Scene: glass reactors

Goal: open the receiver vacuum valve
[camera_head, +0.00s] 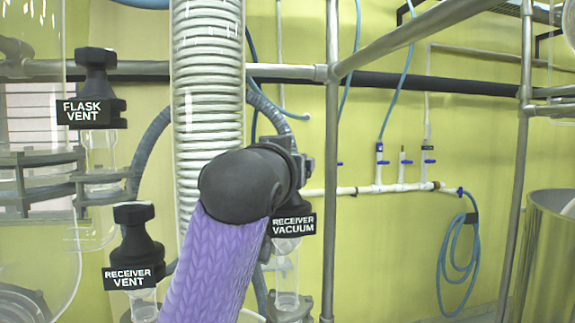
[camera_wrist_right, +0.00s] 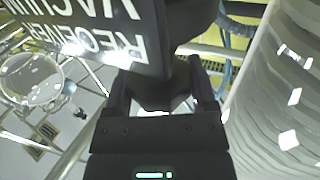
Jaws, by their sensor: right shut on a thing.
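The receiver vacuum valve is black, with a RECEIVER VACUUM label (camera_head: 294,225) on its front, above a glass tube (camera_head: 287,280). My right gripper (camera_wrist_right: 163,92) is shut on the black valve handle (camera_wrist_right: 160,97), with one finger on each side in the right wrist view. The label (camera_wrist_right: 85,40) looms upside down at upper left there. In the head view my right forearm and dark wrist cover most of the handle and the fingers. My left gripper is not in view.
The flask vent valve (camera_head: 95,85) and the receiver vent valve (camera_head: 133,235) stand to the left. A ribbed white hose (camera_head: 208,85) rises just behind my wrist. A metal frame post (camera_head: 332,200) stands close on the right.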

